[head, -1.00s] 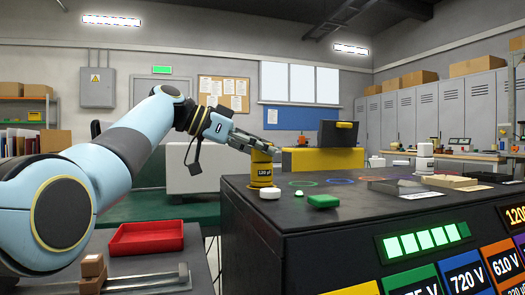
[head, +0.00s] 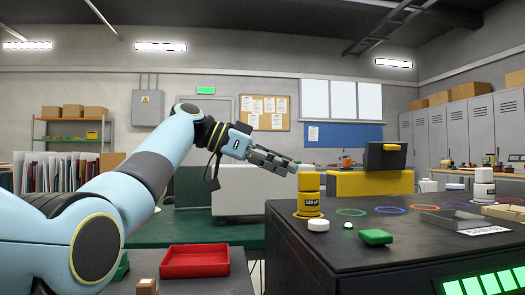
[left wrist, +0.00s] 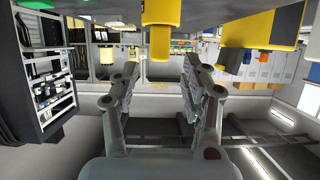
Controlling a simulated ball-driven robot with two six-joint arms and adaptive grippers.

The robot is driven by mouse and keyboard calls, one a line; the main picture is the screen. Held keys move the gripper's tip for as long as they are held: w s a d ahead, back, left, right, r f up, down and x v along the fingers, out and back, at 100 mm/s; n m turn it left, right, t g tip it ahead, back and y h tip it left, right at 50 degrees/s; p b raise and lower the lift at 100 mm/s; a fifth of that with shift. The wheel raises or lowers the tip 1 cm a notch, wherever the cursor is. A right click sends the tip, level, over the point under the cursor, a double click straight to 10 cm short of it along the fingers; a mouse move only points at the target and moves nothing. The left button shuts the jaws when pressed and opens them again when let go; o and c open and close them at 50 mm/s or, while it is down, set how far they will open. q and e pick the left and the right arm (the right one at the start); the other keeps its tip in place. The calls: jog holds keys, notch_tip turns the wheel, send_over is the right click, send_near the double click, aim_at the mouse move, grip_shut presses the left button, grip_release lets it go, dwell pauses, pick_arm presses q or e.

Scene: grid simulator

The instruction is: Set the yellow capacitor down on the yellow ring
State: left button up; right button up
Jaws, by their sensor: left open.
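The yellow capacitor (head: 308,185), marked 120 µF, stands upright on the dark bench top. A yellow ring (head: 308,216) shows around its foot. In the head view my left gripper (head: 292,165) is open, with its fingertips just left of the capacitor's upper part. The left wrist view shows the gripper's spread fingers (left wrist: 161,66) with nothing between them. A yellow cylinder, which looks like the capacitor, hangs upside down in that view (left wrist: 159,40), beyond the fingertips. My right gripper is not in view.
A white round piece (head: 318,225) and a green block (head: 375,237) lie close in front of the capacitor. A green ring (head: 351,212) and other coloured rings lie to its right. A white capacitor (head: 484,185) stands farther right. A red tray (head: 195,261) is at lower left.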

pick_arm(q)
jog(key=p+v, duration=0.1)
jog(key=v, duration=0.4)
jog(key=shift+a+r, duration=0.1)
jog(key=shift+a, duration=0.25)
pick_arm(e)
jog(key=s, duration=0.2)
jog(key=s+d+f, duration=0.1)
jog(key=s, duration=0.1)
